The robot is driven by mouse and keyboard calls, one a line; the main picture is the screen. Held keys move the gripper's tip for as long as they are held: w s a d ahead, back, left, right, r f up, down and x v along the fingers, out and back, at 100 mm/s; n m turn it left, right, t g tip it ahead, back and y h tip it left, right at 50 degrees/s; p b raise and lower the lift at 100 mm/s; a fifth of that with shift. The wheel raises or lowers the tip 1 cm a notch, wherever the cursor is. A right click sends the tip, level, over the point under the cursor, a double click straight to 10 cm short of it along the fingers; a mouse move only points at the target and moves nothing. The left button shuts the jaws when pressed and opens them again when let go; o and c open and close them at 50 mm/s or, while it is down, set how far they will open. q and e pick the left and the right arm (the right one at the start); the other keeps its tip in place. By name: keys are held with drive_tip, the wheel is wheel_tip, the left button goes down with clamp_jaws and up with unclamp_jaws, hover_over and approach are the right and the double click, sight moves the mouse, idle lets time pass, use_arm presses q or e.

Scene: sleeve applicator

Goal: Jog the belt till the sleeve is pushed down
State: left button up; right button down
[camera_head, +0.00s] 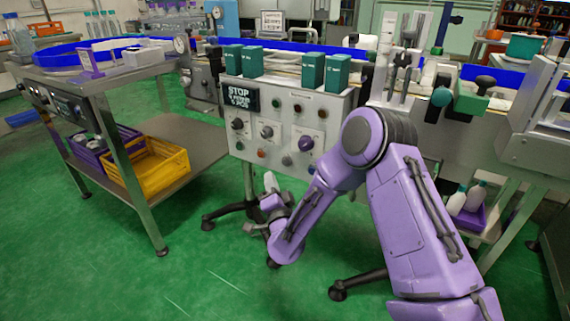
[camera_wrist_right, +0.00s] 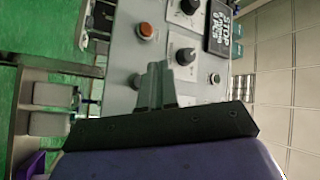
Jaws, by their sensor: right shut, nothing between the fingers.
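The grey control panel (camera_head: 285,115) stands at the middle in the head view, with knobs, buttons and a dark display (camera_head: 240,97). A purple knob (camera_head: 305,143) sits at its right, and an orange button (camera_head: 262,153) at its lower left. My right gripper (camera_head: 270,184) is below and in front of the panel, its fingers shut and empty. In the right wrist view, the shut fingers (camera_wrist_right: 155,80) overlap the panel face, near an orange button (camera_wrist_right: 146,31) and a black knob (camera_wrist_right: 186,56). Contact cannot be told. I cannot make out the sleeve. My left gripper is not in view.
Green boxes (camera_head: 313,70) stand along the panel's top. A metal cart (camera_head: 130,75) with a yellow crate (camera_head: 158,166) is at left. White bottles (camera_head: 457,200) sit in a purple bin at lower right. Green floor is clear at lower left.

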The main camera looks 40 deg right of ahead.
drive_tip(key=s+a+f+n+g+y, duration=0.25)
drive_tip(key=s+f, duration=0.35)
drive_tip(key=f, duration=0.4)
drive_tip(key=s+a+f+n+g+y, duration=0.2)
drive_tip(key=s+a+f+n+g, duration=0.15)
drive_tip(key=s+f, duration=0.45)
drive_tip(key=s+f+n+g, duration=0.1)
drive_tip(key=s+f+g, duration=0.4)
drive_tip(key=s, duration=0.6)
drive_tip(key=s+f+n+g, duration=0.2)
drive_tip(key=s+f+g, duration=0.2)
drive_tip(key=s+f, duration=0.3)
drive_tip(key=s, duration=0.5)
drive_tip(key=shift+d+f+g, duration=0.2)
drive_tip(key=shift+d+g, duration=0.05)
drive_tip(key=shift+g, duration=0.15)
